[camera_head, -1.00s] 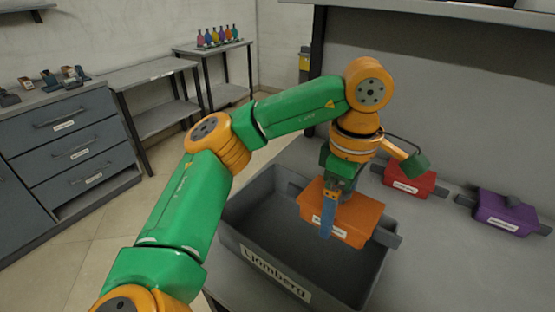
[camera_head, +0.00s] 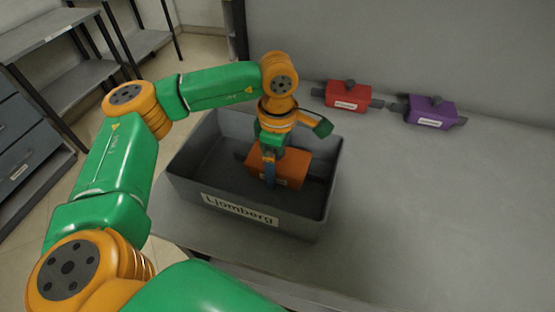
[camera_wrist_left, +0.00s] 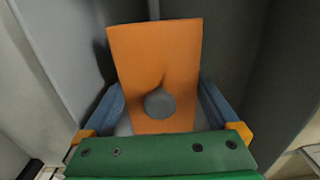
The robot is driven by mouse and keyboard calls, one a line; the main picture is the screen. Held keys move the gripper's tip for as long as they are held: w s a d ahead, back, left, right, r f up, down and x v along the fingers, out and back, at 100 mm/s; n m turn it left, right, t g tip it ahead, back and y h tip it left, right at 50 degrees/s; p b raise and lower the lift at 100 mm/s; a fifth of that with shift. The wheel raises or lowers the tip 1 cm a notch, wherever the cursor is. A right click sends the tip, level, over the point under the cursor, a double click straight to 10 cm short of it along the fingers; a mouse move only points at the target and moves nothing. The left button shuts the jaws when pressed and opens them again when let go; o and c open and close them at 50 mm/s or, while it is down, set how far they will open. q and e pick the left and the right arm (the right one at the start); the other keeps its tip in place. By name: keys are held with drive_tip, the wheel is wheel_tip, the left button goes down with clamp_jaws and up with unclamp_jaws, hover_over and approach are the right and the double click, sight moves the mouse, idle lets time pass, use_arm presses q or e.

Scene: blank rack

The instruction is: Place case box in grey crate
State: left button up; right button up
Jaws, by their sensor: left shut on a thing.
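The orange case box (camera_head: 292,168) is inside the grey crate (camera_head: 240,213), toward its right side, with dark grey ends sticking out. It also shows in the left wrist view (camera_wrist_left: 153,60), with a round grey knob on its top. My left gripper (camera_head: 269,178) is over the crate and shut on the orange case box, its blue fingers on either side of the knob in the wrist view (camera_wrist_left: 160,104). Whether the box rests on the crate floor I cannot tell. The crate carries a white label reading "Ljomberg". My right gripper is not in view.
A red case box (camera_head: 347,96) and a purple case box (camera_head: 431,111) stand at the back of the grey table (camera_head: 420,220). The table right of the crate is clear. Shelving (camera_head: 60,70) and drawers (camera_head: 28,150) stand at the left.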

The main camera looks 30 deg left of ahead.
use_arm(q)
drive_tip(key=shift+f, duration=0.2)
drive_tip(key=o, duration=1)
drive_tip(key=shift+r, duration=0.1)
wheel_tip(320, 180, up, 12)
drive_tip(key=shift+r, duration=0.25)
drive_tip(key=shift+f, duration=0.15)
